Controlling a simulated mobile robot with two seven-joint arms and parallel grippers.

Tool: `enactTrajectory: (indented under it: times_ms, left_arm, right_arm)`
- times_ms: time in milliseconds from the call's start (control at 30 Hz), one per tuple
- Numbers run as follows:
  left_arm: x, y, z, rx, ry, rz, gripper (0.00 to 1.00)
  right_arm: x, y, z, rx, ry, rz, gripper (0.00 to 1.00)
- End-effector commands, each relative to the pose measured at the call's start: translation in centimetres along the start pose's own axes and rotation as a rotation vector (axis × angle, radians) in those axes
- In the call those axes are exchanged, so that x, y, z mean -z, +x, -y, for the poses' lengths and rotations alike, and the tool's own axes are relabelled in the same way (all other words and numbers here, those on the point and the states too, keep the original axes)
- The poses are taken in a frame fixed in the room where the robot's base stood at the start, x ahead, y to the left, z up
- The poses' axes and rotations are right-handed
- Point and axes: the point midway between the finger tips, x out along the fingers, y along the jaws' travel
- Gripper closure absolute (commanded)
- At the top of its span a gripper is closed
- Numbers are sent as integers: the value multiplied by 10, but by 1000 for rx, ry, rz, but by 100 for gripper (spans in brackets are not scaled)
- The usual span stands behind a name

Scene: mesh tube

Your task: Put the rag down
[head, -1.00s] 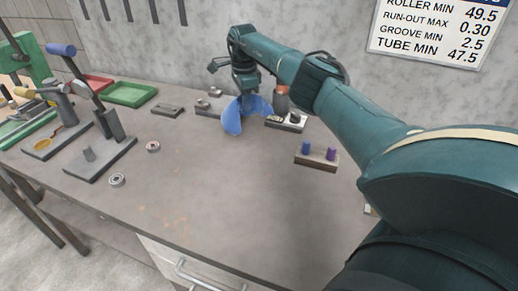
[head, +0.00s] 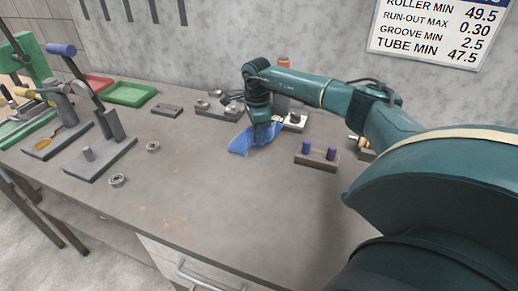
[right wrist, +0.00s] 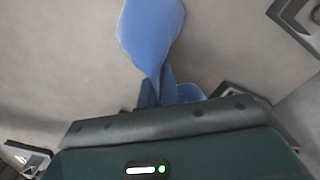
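The blue rag (head: 243,142) is on or just above the workbench, in front of the metal blocks at the back. It also shows in the right wrist view (right wrist: 152,32), where it narrows to a pinched point between my fingers. My right gripper (head: 264,138) is low over the bench at the rag. In the right wrist view my right gripper (right wrist: 157,92) appears shut on the rag, with more blue cloth beside the fingers. The head view hides the fingertips. My left gripper is not in view.
A block with blue and purple pegs (head: 317,156) stands right of the rag. Metal blocks (head: 218,110) stand behind it. A lever press (head: 100,150), small bearing rings (head: 117,180) and a green tray (head: 128,94) are to the left. The bench's front middle (head: 200,210) is clear.

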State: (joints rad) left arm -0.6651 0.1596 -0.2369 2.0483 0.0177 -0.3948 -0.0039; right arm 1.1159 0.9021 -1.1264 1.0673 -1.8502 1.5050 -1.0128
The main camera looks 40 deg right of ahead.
Motion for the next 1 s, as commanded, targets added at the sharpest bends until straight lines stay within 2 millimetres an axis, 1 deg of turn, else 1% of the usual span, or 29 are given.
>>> enactTrajectory:
  times_ms: [100, 200, 333, 500, 767, 800, 1000]
  left_arm:
    - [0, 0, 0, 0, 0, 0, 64]
    - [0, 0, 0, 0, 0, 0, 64]
    - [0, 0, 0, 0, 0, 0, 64]
    - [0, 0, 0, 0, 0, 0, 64]
    - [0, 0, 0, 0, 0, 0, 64]
    - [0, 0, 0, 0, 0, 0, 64]
    - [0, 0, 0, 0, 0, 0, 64]
  right_arm:
    - [5, 4, -17, -2, -1, -1, 100]
    - [8, 6, -29, -3, 0, -2, 100]
    - [11, 9, -40, -1, 0, 0, 100]
    - [12, 10, -47, 0, 0, 1, 100]
    - [12, 10, -48, 0, 1, 1, 100]
    - [12, 10, -48, 0, 1, 1, 93]
    - [12, 10, -48, 0, 0, 1, 76]
